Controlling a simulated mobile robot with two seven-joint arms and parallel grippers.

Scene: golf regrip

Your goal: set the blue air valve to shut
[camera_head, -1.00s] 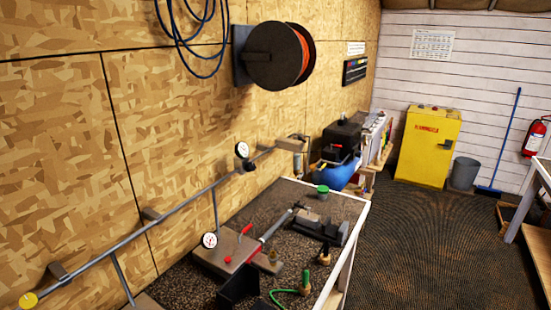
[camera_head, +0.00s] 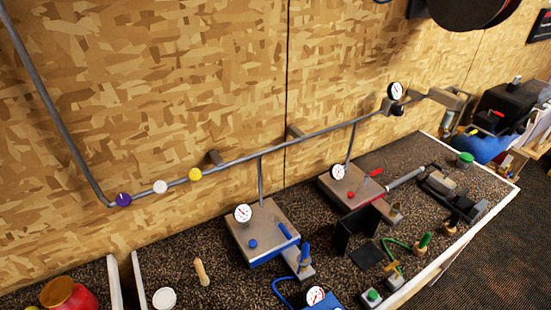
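The blue station is a grey plate (camera_head: 262,228) with blue edging on the bench below the wall pipe. It carries a white gauge (camera_head: 243,213), a round blue knob (camera_head: 252,244) and a short blue lever (camera_head: 286,231) near its right edge. An upright blue handle (camera_head: 305,253) stands at its front right corner. Which blue part is the air valve, and its setting, I cannot tell for sure. Neither of my grippers is in view.
A similar red station (camera_head: 352,190) with a red lever (camera_head: 370,174) sits to the right. A black bracket (camera_head: 356,232) stands between them. Purple (camera_head: 123,200), white (camera_head: 160,187) and yellow (camera_head: 195,174) discs sit on the wall pipe (camera_head: 235,160). A wooden-handled tool (camera_head: 201,272) stands front left.

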